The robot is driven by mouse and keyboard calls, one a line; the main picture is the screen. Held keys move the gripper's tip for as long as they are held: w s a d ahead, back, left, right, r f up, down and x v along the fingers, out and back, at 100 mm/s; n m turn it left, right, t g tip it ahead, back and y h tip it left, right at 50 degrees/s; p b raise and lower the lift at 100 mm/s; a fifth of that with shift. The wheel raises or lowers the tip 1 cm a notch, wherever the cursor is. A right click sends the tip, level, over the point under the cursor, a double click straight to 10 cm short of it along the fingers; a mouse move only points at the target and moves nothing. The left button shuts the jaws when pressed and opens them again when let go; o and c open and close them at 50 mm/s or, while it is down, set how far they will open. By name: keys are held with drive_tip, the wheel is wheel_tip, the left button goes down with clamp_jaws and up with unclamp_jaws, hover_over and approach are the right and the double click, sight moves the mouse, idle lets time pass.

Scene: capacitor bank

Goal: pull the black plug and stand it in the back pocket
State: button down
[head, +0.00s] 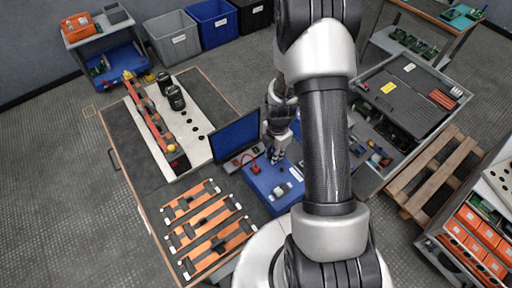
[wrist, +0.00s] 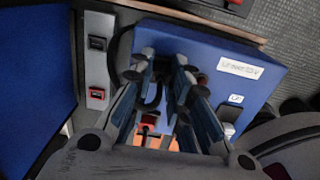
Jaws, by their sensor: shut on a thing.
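My gripper (head: 274,156) is low over the blue box (head: 262,183), beside the dark monitor. In the wrist view its blue-padded fingers (wrist: 164,70) point at the box top (wrist: 225,92) and close on something dark, in keeping with the black plug. The fingers hide most of it, so I cannot tell whether it is seated or free. A black cable (wrist: 157,88) curves between the fingers. A red part (wrist: 149,118) shows lower between them, and a red lead (head: 254,166) lies by the gripper in the head view. I cannot make out the back pocket.
The monitor (head: 236,138) stands close left of my gripper. A grey strip (wrist: 96,65) with black and red fittings runs beside the box. Orange bars (head: 212,227) lie in front left. A white board (head: 190,127) with black cylinders is behind left. A dark-lidded bench (head: 405,92) is right.

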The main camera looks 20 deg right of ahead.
drive_tip(key=shift+s+a+f, duration=0.15)
drive_tip(key=shift+s+f, duration=0.2)
drive_tip(key=shift+f, duration=0.15)
drive_tip(key=c, duration=1.8)
unclamp_jaws()
drive_tip(key=shift+c, duration=0.2)
drive_tip(key=o, duration=0.4)
drive_tip(key=shift+w+f, duration=0.1)
drive_tip(key=shift+w, duration=0.15)
wheel_tip(320, 180, up, 12)
drive_tip(key=shift+w+r, duration=0.1)
drive_tip(key=shift+r, duration=0.05)
